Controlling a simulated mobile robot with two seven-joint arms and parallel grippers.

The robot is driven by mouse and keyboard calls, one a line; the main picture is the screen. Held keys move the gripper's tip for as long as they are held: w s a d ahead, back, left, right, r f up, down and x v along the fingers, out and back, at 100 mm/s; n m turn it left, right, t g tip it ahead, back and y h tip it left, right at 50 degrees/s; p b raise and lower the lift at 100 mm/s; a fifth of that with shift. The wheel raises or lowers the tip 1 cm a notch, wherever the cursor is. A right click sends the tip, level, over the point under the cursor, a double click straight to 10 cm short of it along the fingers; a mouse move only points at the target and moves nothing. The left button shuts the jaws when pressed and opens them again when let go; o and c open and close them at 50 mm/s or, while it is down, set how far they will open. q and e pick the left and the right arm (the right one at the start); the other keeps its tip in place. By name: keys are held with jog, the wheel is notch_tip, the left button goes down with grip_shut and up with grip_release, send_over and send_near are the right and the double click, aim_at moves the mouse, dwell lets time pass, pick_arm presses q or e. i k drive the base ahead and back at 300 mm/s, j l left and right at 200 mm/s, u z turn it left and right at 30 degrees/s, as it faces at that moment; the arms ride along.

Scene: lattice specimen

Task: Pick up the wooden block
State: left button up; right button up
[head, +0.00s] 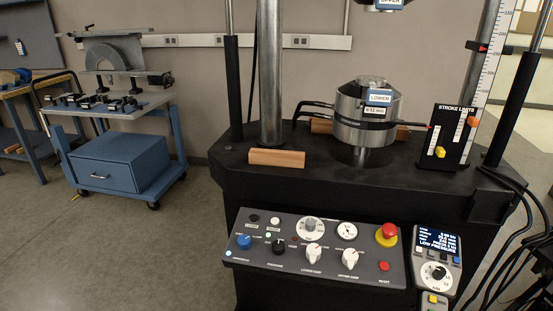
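A light brown wooden block (276,158) lies flat on the black machine table (230,165), near its front edge and just in front of the thick metal column. A second wooden piece (321,126) shows behind the metal lower grip (364,112), which hides part of it. Neither of my grippers is in the head view.
A control panel (318,277) with knobs and a red button sits below the table edge. A metal column (270,75) stands behind the block. A stroke limits panel (452,136) stands at right. A blue cart (122,160) is at left.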

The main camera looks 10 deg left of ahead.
aim_at(262, 157)
jog(key=i+j+z, duration=0.2)
jog(key=j, duration=0.35)
jog(key=i+j+z, duration=0.2)
jog(key=j, duration=0.35)
jog(key=j+z, duration=0.2)
jog(key=j, duration=0.35)
jog(key=i+j+z, duration=0.2)
jog(key=j, duration=0.4)
jog(key=k, duration=0.1)
